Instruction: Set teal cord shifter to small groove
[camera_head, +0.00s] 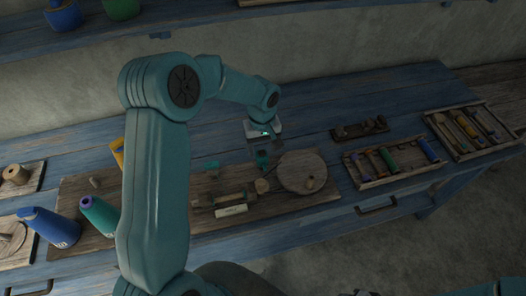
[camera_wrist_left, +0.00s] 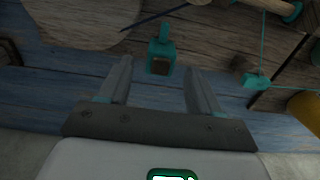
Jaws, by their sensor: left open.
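A small teal piece (camera_head: 262,158) with an upright knob, which looks like the cord shifter, stands on the wooden board left of the round wooden disc (camera_head: 303,170). In the left wrist view the teal piece (camera_wrist_left: 161,50) has a dark opening facing the camera. My left gripper (camera_head: 265,138) is open just behind it. In the left wrist view the fingers (camera_wrist_left: 157,78) are spread and empty, with the piece ahead of the gap between them. A second small teal piece (camera_wrist_left: 257,80) has a teal cord on it. I cannot make out the small groove.
A tool rack (camera_head: 360,129) and trays with spools (camera_head: 378,180) and tools (camera_head: 455,125) lie to the right. The blue table behind the board is mostly clear.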

